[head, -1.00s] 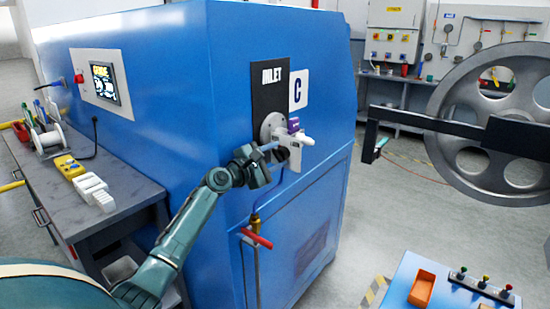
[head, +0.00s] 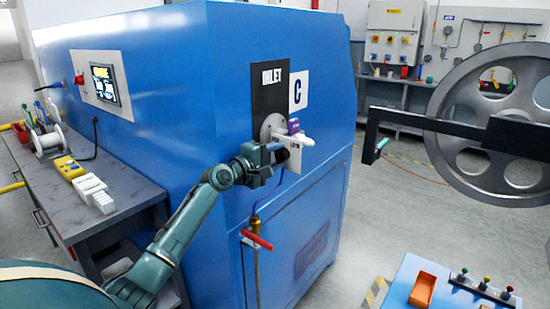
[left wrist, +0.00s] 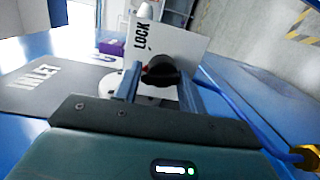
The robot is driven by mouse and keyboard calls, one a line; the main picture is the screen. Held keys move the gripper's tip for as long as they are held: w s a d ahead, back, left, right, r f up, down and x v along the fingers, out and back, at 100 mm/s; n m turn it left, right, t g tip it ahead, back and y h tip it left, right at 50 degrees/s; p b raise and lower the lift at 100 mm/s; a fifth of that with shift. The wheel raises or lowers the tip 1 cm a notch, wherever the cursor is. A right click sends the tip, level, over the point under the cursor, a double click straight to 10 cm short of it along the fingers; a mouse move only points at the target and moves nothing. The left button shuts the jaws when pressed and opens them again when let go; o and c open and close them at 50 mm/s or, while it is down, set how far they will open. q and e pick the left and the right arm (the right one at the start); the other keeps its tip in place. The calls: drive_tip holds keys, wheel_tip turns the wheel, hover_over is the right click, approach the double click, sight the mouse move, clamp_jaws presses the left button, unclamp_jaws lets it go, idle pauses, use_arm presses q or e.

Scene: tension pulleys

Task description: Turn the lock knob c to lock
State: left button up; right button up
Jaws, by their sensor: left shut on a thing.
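The lock knob c (left wrist: 158,70) is black and round, in front of a white plate (left wrist: 180,48) marked LOCK in the left wrist view. My left gripper (left wrist: 159,88) is shut on the knob, one finger on each side. In the head view my left gripper (head: 279,160) is at the blue machine's inlet fitting, below the letter C sign (head: 298,91). There the gripper largely hides the knob, and part of the white plate (head: 294,158) shows beside it. My right gripper is not in view.
A white valve-like part (head: 298,140) and a purple part (head: 293,125) sit close above the gripper. A red-handled valve (head: 257,240) is on the pipe below. A side bench (head: 110,210) stands at left, and a large grey pulley wheel (head: 470,150) at right.

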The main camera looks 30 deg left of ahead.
use_arm(q)
drive_tip(key=m, duration=0.4)
drive_tip(key=f+m+y, duration=0.1)
drive_tip(key=m, duration=0.1)
drive_tip(key=shift+d+g, duration=0.2)
drive_tip(key=shift+g, duration=0.2)
drive_tip(key=m+p, duration=0.1)
drive_tip(key=m, duration=0.3)
drive_tip(key=shift+s+r+y+p, duration=0.1)
drive_tip(key=shift+y+p, duration=0.2)
drive_tip(key=shift+y, duration=0.1)
drive_tip(key=shift+m, duration=0.3)
drive_tip(key=shift+a, duration=0.1)
drive_tip(key=o, duration=0.7)
drive_tip(key=shift+o, duration=0.5)
drive_tip(key=shift+r, duration=0.1)
drive_tip(key=shift+r, duration=0.1)
drive_tip(key=s+a+r+b, duration=0.1)
drive_tip(key=s, duration=1.2)
drive_tip(key=shift+r, duration=0.25)
